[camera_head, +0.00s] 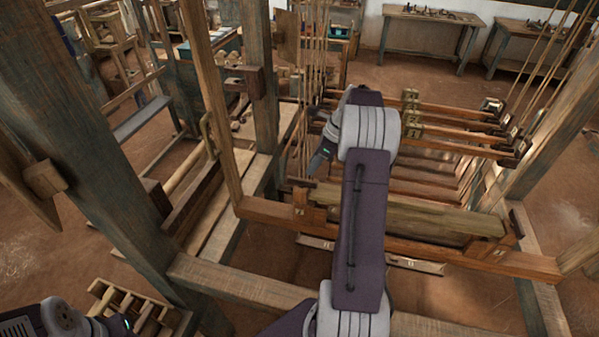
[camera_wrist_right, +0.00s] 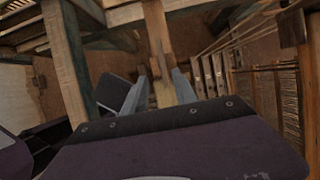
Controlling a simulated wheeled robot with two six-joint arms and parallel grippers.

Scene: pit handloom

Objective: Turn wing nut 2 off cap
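My right gripper (camera_head: 313,165) hangs at the end of my right arm, above the left end of the loom's wooden batten frame (camera_head: 400,246). In the right wrist view its two grey fingers (camera_wrist_right: 160,92) stand apart, with a light wooden piece (camera_wrist_right: 158,40) between or just beyond them. I cannot tell whether they touch it. A pale wooden bar (camera_head: 430,215), possibly the cap, lies along the batten frame. I cannot make out wing nut 2 in either view. My left gripper (camera_head: 118,325) shows only in part at the bottom left; its fingers are not clear.
Thick loom posts (camera_head: 95,150) and a front beam (camera_head: 230,285) surround the work area. Upright cords (camera_head: 312,60) hang close to my right gripper. A slatted wooden rack (camera_head: 130,305) lies near my left gripper. Workbenches (camera_head: 425,35) stand at the back.

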